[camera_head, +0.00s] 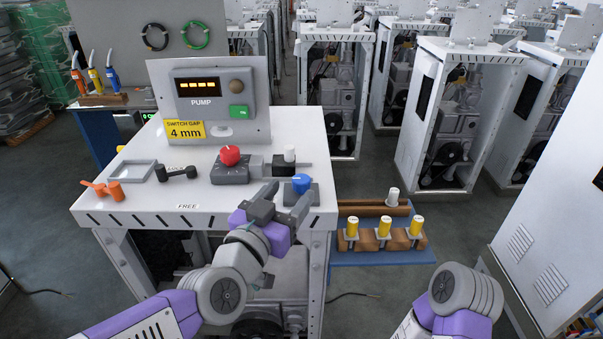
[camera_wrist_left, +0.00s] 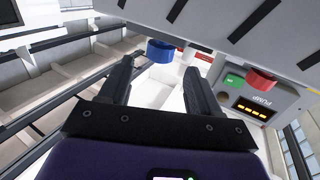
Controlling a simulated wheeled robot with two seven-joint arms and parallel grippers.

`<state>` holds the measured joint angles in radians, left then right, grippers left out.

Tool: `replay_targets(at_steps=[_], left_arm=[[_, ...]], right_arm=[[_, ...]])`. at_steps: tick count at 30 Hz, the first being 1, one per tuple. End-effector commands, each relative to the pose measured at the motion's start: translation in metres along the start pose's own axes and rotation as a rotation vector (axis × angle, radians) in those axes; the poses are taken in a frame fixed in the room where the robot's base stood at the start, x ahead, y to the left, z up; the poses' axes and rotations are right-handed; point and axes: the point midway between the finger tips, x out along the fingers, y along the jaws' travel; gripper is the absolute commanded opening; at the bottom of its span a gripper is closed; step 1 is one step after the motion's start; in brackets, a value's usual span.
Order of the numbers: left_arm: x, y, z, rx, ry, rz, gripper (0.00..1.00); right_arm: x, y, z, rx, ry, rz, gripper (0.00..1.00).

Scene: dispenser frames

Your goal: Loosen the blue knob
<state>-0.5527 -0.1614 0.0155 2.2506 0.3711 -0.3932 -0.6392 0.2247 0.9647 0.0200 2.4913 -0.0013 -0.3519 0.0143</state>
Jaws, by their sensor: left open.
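The blue knob (camera_head: 301,183) sits on a dark grey block at the right front corner of the white bench top. My left gripper (camera_head: 287,203) is open and empty just in front of the bench's right front edge, close to the knob. In the left wrist view, the blue knob (camera_wrist_left: 161,50) shows beyond the fingertips (camera_wrist_left: 157,68), roughly between them; I see no contact. My right arm shows only at the lower right, with its gripper out of view.
A red knob (camera_head: 230,155) on a grey block and a white-capped fitting (camera_head: 290,155) stand behind the blue knob. The pump panel (camera_head: 212,99) rises at the back. A blue side shelf (camera_head: 385,258) holds yellow-topped pieces (camera_head: 384,226) on the right.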

Motion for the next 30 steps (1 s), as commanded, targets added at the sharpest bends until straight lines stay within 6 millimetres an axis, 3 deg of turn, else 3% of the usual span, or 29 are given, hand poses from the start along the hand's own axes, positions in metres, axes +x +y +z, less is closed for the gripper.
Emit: replay_targets(at_steps=[6,12,23,30], left_arm=[[0.035,0.001,0.003,0.001,-0.003,0.001,0.63],[0.056,0.0,0.002,0.0,-0.002,0.0,0.63],[0.061,0.0,0.001,0.0,-0.002,0.0,0.63],[0.061,0.0,0.001,0.0,-0.002,0.0,0.28]], right_arm=[[0.007,0.003,-0.001,0.0,0.001,0.0,0.43],[0.01,0.004,-0.001,0.0,0.001,0.0,0.43],[0.01,0.004,-0.001,0.0,0.001,0.0,0.43],[0.01,0.004,-0.001,0.0,0.001,0.0,0.43]])
